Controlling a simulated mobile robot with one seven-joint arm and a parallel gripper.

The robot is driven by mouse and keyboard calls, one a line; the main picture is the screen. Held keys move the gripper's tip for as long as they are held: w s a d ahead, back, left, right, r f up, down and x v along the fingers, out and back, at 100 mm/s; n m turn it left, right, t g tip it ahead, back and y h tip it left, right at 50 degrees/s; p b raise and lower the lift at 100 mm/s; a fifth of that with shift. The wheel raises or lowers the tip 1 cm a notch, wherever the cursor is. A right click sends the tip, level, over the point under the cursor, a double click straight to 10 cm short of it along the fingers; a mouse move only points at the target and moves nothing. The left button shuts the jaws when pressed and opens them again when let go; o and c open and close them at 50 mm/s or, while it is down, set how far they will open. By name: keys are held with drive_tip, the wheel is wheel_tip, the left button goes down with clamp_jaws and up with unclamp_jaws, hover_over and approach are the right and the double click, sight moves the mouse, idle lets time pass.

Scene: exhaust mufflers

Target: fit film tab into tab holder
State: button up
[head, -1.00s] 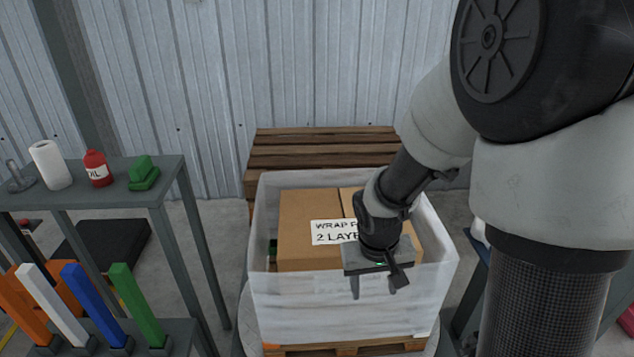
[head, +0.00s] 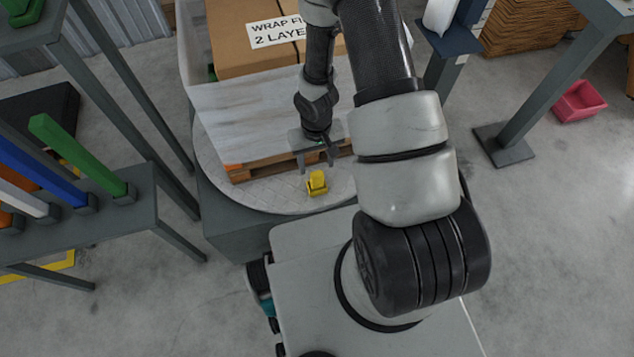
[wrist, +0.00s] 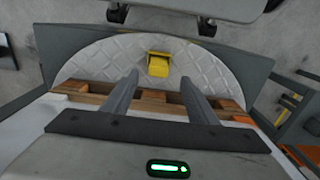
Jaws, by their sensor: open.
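A small yellow block-like piece (head: 317,183) sits on the pale quilted turntable (head: 215,145), in front of the wrapped pallet load; it also shows in the wrist view (wrist: 158,64). I take it for the tab holder, but cannot be sure. My gripper (head: 316,168) is open and empty, pointing down close to the load's front side. In the wrist view the fingers (wrist: 160,82) are spread, with the yellow piece beyond and between their tips, apart from them. A small orange patch (head: 234,167) shows at the pallet's left. I cannot make out the film tab.
A labelled carton (head: 235,35) stands inside whitish film (head: 240,115) on a wooden pallet (head: 265,170). A grey rack with coloured bars (head: 75,155) stands left. A grey post (head: 540,100) and a pink bin (head: 578,101) are at right. Floor between is clear.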

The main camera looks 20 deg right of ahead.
sight(317, 173)
wheel_tip(317, 173, down, 8)
drive_tip(key=shift+w+d+r+b, duration=0.1)
drive_tip(key=shift+w+d+b, duration=0.05)
drive_tip(key=shift+b, duration=0.65)
drive_tip(key=c, duration=1.1)
